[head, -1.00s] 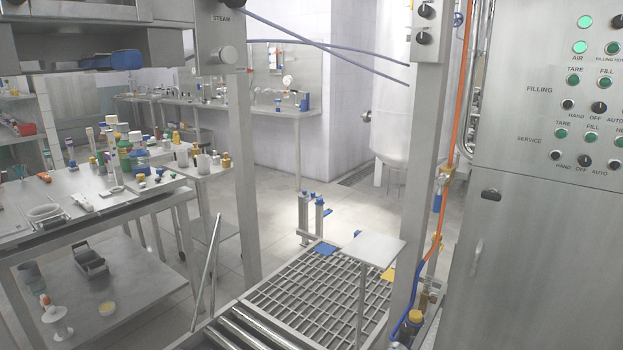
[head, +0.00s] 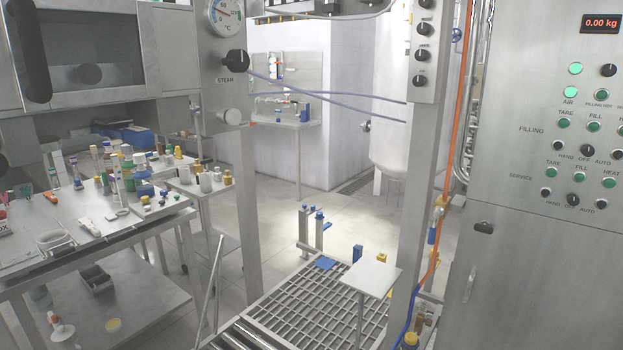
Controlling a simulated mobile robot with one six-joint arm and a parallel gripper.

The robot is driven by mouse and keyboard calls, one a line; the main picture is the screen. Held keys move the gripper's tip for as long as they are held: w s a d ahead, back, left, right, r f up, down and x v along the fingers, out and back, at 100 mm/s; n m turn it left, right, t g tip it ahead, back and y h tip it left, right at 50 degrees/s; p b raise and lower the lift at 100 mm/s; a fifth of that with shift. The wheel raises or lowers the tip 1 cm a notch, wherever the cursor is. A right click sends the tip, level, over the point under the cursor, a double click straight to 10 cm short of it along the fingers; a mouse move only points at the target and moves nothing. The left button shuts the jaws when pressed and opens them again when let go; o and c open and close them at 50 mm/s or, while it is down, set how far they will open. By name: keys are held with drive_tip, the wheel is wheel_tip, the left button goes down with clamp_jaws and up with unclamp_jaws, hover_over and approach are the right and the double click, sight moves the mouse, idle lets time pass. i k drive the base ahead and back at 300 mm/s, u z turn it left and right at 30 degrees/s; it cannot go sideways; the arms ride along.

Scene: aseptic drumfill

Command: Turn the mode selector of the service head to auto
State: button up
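The control panel (head: 520,90) is a steel cabinet front at the right. Its lower group is labelled SERVICE, with a row of green buttons and black knobs. The service mode selector (head: 573,200) is the small dark knob in the middle of the lower row, by the HAND, OFF and AUTO labels. It is too small to tell which way it points. A similar filling selector (head: 586,150) sits above it. My gripper is not in view.
A red display (head: 601,23) reads 0.00 kg. A steel post (head: 423,150) with knobs and an orange hose stands left of the cabinet. A small raised plate (head: 372,277) stands by the floor grating (head: 300,315). A cluttered bench (head: 110,235) is at the left.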

sight(574, 200)
drive_tip(key=u, duration=1.65)
drive_tip(key=k, duration=0.1)
drive_tip(key=z, duration=3.05)
